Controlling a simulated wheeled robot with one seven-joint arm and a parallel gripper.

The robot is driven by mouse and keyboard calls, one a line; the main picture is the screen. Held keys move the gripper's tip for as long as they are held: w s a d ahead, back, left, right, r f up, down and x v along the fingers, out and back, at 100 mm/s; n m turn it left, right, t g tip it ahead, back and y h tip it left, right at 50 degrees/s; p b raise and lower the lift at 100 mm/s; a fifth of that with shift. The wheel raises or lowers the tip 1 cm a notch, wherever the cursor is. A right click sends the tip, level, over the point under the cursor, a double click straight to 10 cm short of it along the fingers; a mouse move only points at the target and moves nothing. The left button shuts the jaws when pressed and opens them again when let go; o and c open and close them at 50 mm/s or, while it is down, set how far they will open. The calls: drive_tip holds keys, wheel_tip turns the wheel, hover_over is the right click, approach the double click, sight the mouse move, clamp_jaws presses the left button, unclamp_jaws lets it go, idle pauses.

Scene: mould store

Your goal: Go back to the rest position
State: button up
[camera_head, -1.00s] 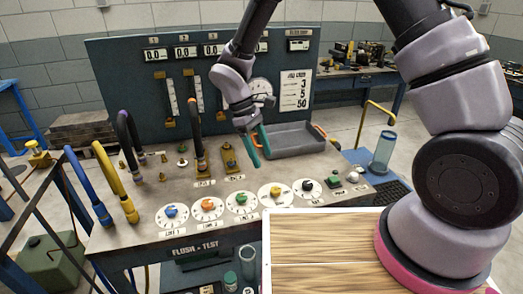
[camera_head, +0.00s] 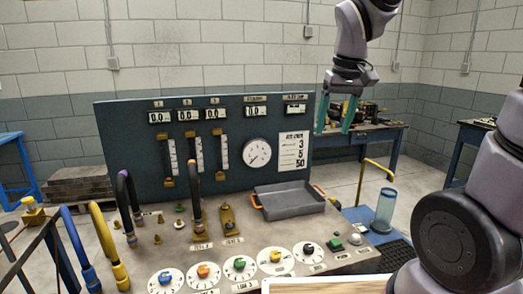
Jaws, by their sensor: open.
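My gripper (camera_head: 335,113) is raised at the upper right, in front of the back wall and above the right end of the bench. Its two teal fingers point down and stand apart, with nothing between them. It is clear of the flush test bench (camera_head: 200,252) and of its upright blue panel (camera_head: 225,135). My arm comes in from the right side of the picture, and part of it is out of view.
A grey tray with orange handles (camera_head: 290,211) sits on the bench, with a clear cylinder (camera_head: 384,210) to its right. Several dials with coloured knobs (camera_head: 239,265) line the front. Hoses (camera_head: 75,240) arch at the left. A blue workbench (camera_head: 365,135) stands behind.

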drive_tip(key=s+d+r+m+t+y, duration=0.1)
drive_tip(key=s+d+r+m+t, duration=0.3)
drive_tip(key=s+d+r, duration=0.3)
drive_tip(key=shift+s+d+r+m+t, duration=0.25)
drive_tip(key=shift+s+m+t, duration=0.2)
drive_tip(key=shift+m, duration=0.45)
idle(1.2)
